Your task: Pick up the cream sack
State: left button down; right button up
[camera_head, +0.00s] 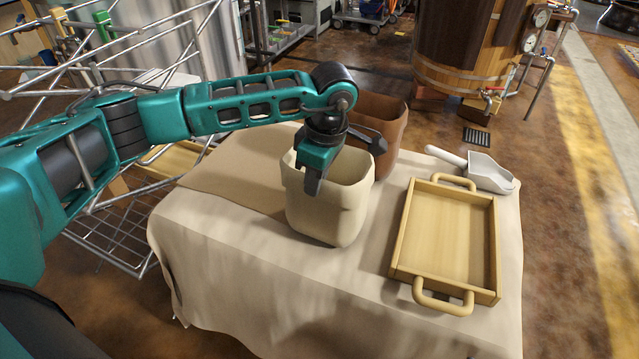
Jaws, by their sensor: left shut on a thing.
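The cream sack (325,213) is an open-topped, soft-sided bag standing upright near the middle of the cloth-covered table (240,275). My left gripper (322,172) reaches down over its top from the left and is shut on the sack at its upper rim. One dark finger shows against the sack's near upper side; the exact grip is partly hidden by the gripper itself. I cannot tell whether the sack's bottom still touches the cloth. My right gripper is not in view.
A brown sack (388,125) stands close behind the cream sack. A wooden tray (447,235) with two handles lies to the right, with a white scoop (487,172) behind it. A metal rack (110,235) stands left of the table. The table's front left is clear.

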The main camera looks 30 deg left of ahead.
pick_arm(q)
notch_tip(320, 180, up, 20)
jog(key=p, duration=0.2)
jog(key=shift+f, duration=0.15)
dwell(0.4)
